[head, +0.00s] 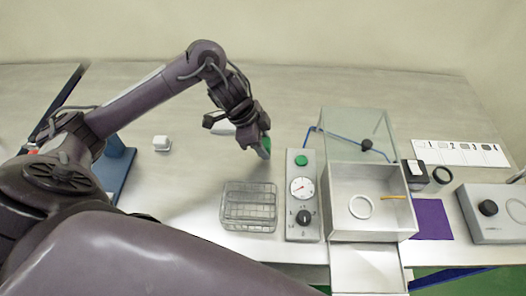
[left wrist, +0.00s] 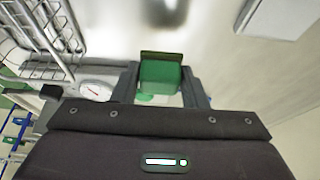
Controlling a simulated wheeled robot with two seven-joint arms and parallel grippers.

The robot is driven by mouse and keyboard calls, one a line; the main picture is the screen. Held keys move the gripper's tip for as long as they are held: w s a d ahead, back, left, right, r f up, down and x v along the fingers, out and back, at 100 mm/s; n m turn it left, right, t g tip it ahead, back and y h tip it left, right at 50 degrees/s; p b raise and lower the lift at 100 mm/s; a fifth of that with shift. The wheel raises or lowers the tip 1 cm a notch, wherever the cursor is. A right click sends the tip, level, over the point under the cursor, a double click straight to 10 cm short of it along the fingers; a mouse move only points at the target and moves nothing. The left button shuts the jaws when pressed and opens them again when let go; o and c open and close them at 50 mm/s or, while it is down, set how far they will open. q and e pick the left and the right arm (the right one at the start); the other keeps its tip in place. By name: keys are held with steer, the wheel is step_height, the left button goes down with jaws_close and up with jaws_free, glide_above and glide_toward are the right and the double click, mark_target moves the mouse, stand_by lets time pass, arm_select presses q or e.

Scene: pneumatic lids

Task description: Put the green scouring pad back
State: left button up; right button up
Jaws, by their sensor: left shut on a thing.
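The green scouring pad (head: 267,145) is between the fingers of my left gripper (head: 262,148), above the table behind the wire basket. In the left wrist view the pad (left wrist: 160,76) shows as a green block with a darker edge, held between the two fingers of my left gripper (left wrist: 160,88). A wire basket (head: 249,206) stands on the table in front of the gripper, left of the grey control panel; its wires also show at the upper left of the left wrist view (left wrist: 40,35). My right gripper is not in view.
The control panel (head: 303,236) has a green button, a gauge and a black knob. Right of it stands an open box (head: 372,232) with a raised clear lid (head: 362,122), holding a white ring (head: 361,207). A purple cloth (head: 431,219) lies beside it. A small white block (head: 161,143) lies left.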

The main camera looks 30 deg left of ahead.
arm_select(q)
steer(key=shift+f, duration=1.75)
steer(key=shift+f, duration=0.15)
steer(key=o, duration=0.9)
steer(key=shift+o, duration=0.2)
steer(key=v, duration=1.2)
steer(key=shift+p, duration=0.3)
